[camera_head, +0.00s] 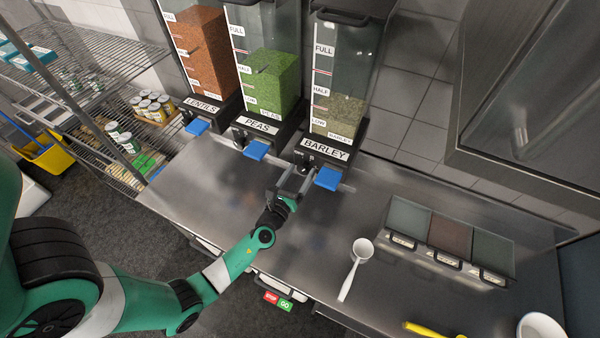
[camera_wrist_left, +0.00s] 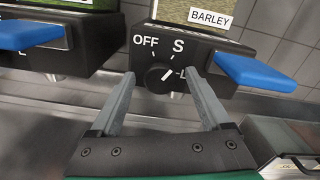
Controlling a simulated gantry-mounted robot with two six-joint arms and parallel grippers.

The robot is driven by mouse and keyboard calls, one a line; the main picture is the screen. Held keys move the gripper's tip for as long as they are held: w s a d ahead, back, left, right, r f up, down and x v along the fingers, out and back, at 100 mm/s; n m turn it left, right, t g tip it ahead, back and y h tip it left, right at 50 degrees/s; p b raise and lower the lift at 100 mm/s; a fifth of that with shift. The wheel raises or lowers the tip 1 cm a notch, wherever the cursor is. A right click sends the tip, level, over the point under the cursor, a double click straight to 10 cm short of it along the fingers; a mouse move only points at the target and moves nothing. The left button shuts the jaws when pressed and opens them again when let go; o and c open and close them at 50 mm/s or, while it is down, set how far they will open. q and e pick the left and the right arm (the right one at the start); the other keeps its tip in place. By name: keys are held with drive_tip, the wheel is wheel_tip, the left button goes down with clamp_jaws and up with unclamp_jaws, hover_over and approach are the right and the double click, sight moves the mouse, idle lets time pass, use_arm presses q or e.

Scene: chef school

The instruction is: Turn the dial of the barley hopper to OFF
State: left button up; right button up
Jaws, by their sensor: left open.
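The barley hopper (camera_head: 345,105) stands rightmost of three clear hoppers at the back of the steel counter, partly filled with grain. In the left wrist view its black base carries a round black dial (camera_wrist_left: 160,77) marked OFF, S and L. The dial's white line slants up and right, between S and L, away from OFF. My left gripper (camera_head: 291,180) is open in front of the base. In the left wrist view its two fingers (camera_wrist_left: 160,82) stand on either side of the dial. I cannot tell whether either finger touches it. My right gripper is not in view.
A blue lever (camera_head: 328,179) juts out right of the dial, close to the right finger. The peas hopper (camera_head: 270,75) and lentils hopper (camera_head: 203,50) stand to the left. A white scoop (camera_head: 356,262) and lidded bins (camera_head: 450,237) lie on the counter at right.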

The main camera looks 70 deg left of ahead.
use_arm(q)
drive_tip(key=shift+w+a, duration=0.1)
drive_tip(key=shift+w, duration=0.05)
clamp_jaws()
idle(0.4)
